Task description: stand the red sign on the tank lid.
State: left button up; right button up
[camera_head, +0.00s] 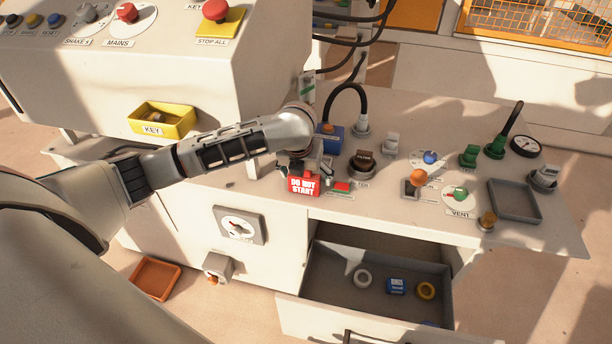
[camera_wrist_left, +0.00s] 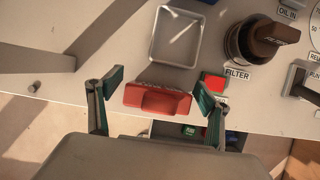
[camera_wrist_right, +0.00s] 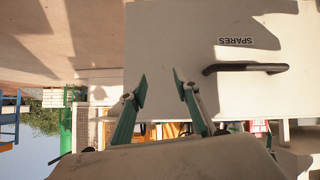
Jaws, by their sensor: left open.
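The red sign (camera_head: 303,185) with white "DO NOT START" lettering is at the front edge of the worktop, its lettered face toward me. My left gripper (camera_head: 306,163) is open just above and behind it. In the left wrist view the sign (camera_wrist_left: 157,99) lies between the spread fingers (camera_wrist_left: 156,88), with gaps on both sides. A dark round cap (camera_head: 363,162) is to the right of the sign, by the "FILTER" label; I cannot tell whether it is the tank lid. My right gripper (camera_wrist_right: 161,88) is open and empty in its wrist view.
A small red block (camera_head: 342,187) sits right of the sign. A square frame (camera_wrist_left: 175,37) is behind the sign. The open drawer (camera_head: 375,270) below holds rings and a blue item. Knobs, hoses and a grey tray (camera_head: 515,200) occupy the worktop's right side.

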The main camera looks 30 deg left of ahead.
pick_arm(q)
jog(key=p+v, duration=0.1)
jog(key=v, duration=0.3)
jog(key=shift+w+r, duration=0.15)
jog(key=shift+r, duration=0.1)
jog(key=p+v, duration=0.3)
jog(key=v, duration=0.4)
jog(key=shift+s, duration=0.3)
pick_arm(e)
jog(key=r, duration=0.2)
jog(key=s+a+r, duration=0.1)
jog(key=shift+a, duration=0.1)
pick_arm(q)
jog(key=shift+d, duration=0.1)
pick_arm(e)
jog(key=shift+f, duration=0.1)
pick_arm(q)
jog(key=shift+f, duration=0.1)
pick_arm(e)
jog(key=shift+w, duration=0.1)
